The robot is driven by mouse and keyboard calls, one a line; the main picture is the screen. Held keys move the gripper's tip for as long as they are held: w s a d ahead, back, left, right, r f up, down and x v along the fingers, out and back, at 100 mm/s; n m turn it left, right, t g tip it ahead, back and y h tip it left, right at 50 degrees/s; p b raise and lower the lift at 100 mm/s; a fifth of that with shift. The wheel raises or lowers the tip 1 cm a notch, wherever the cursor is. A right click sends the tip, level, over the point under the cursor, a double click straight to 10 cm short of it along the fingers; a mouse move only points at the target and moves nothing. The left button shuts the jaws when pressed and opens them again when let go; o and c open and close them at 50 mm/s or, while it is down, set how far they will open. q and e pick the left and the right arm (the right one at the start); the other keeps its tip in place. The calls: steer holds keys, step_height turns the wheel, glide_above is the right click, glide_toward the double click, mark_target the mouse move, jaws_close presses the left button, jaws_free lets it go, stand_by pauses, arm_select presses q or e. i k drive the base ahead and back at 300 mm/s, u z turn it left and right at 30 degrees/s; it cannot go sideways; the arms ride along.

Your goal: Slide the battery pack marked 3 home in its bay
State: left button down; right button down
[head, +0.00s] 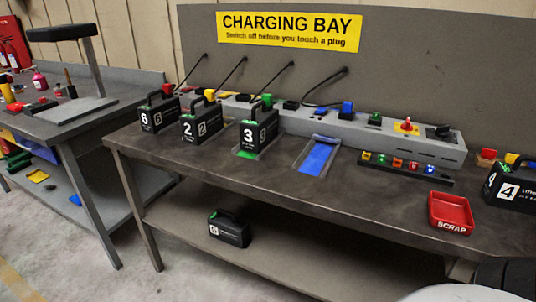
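The battery pack marked 3 (260,134) is a black upright block with a handle, a white number on its front and a green patch near its top. It stands on the bench at its bay, with a green strip of bay floor (246,155) showing in front of it. A green plug (267,99) shows just above and behind it. The pack hides the back of the bay, so I cannot tell whether it touches the charging rail (378,132).
Packs marked 2 (201,126) and 6 (158,116) stand to its left. An empty bay with a blue floor (318,157) lies to its right. Another pack (229,229) sits on the lower shelf.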

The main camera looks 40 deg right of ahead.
mark_target(261, 121)
steer(key=k, duration=0.7)
steer(key=z, duration=1.85)
steer(key=i, duration=0.4)
steer(key=u, duration=0.05)
